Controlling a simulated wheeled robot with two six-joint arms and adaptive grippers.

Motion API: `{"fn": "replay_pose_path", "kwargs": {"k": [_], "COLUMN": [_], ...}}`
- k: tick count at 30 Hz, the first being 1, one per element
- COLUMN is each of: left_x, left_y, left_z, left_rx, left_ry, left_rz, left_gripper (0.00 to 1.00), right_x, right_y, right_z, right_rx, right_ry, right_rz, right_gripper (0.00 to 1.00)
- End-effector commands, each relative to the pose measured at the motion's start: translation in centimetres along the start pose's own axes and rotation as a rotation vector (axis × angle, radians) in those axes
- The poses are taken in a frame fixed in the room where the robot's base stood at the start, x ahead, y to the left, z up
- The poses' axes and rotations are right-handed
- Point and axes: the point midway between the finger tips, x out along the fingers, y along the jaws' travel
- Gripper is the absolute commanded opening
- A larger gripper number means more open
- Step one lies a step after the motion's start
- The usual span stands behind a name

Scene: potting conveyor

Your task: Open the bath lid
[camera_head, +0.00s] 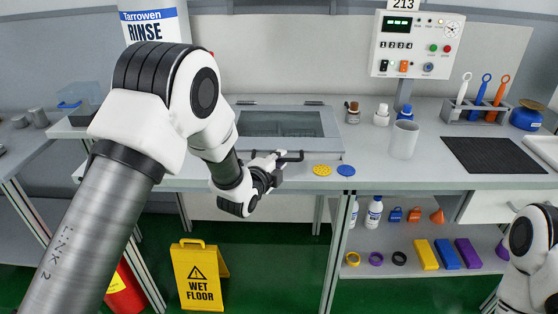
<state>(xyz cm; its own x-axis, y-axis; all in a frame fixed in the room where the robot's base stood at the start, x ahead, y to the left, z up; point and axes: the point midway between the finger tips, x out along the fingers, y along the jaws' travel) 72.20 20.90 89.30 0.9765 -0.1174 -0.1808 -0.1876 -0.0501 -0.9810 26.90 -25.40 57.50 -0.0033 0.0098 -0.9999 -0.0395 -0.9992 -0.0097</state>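The bath lid (282,124) is a grey-framed panel with a dark window, lying flat and closed over the bath set in the bench. Two hinges show along its back edge. A dark bar handle (294,157) sticks out at its front edge. My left gripper (276,167) is at the front edge of the bench, right at the left end of the handle. Its fingers are small and partly hidden, so I cannot tell whether they are open or closed around the bar. My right arm shows at the lower right edge; its gripper is out of view.
A white cup (403,140), small bottles and a tool rack (474,112) stand farther right. A wet floor sign (199,276) stands below.

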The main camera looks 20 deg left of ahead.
Motion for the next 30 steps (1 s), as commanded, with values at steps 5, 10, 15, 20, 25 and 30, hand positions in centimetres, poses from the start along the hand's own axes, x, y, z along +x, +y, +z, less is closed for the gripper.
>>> {"fn": "replay_pose_path", "kwargs": {"k": [5,10,15,20,25,30], "left_x": [0.5,0.4,0.4,0.3,-0.3,-1.4], "left_y": [0.1,0.1,0.1,-0.4,-2.3,-5.8], "left_z": [0.0,0.0,0.0,0.0,-0.2,-0.5], "left_rx": [-0.001,-0.001,-0.001,-0.004,-0.018,-0.051], "left_ry": [-0.001,-0.001,0.0,0.0,0.0,-0.001], "left_rz": [0.002,0.002,0.002,0.008,0.042,0.118], "left_gripper": [0.23,0.0,0.0,0.0,0.0,0.0], "right_x": [0.0,0.0,0.0,-0.5,-2.5,-6.4], "right_y": [0.0,0.0,0.0,0.0,0.0,-0.1], "right_z": [0.0,0.0,0.0,0.0,0.0,0.0], "right_rx": [0.0,0.0,0.0,0.0,0.0,0.0], "right_ry": [0.0,0.0,0.001,0.001,0.001,0.001], "right_rz": [0.0,0.0,0.0,0.0,0.0,0.0], "right_gripper": [0.4,0.4,0.4,0.4,0.4,0.4]}}
